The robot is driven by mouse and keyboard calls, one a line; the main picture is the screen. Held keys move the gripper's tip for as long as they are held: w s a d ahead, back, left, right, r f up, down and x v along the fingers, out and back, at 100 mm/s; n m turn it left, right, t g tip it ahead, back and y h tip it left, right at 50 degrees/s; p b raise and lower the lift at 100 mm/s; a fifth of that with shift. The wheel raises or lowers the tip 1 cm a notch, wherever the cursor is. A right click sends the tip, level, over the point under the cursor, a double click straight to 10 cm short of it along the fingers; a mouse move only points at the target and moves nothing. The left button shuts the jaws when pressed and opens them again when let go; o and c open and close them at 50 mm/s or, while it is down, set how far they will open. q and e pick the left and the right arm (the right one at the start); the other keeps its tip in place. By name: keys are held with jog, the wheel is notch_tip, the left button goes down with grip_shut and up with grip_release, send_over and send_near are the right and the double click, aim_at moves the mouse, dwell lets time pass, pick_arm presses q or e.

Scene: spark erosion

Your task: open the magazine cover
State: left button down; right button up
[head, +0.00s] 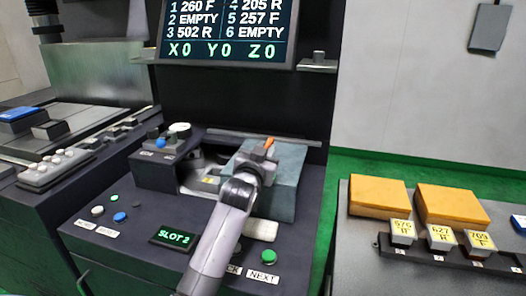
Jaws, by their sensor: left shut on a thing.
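The magazine cover (288,192) is the grey-teal, box-like part at the right of the dark console, beside my left gripper. My left gripper (262,156) is at its upper left side, with the arm coming up from the bottom of the view. It is shut at a small orange piece that looks like the cover's handle (269,143). The wrist hides the fingertips and much of the cover's left side. A pale recess (210,178) shows just left of the gripper. My right gripper is out of view.
The console has a SLOT 2 display (174,238), a green button (268,257) and a NEXT label (263,276). A screen (228,30) hangs above. At right, a grey table (362,250) bears orange blocks (379,196) and a rack of labelled electrodes (437,252).

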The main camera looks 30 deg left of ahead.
pick_arm(q)
jog(key=shift+r, duration=0.1)
jog(key=c, duration=1.1)
grip_release()
jog(key=shift+v, duration=3.55)
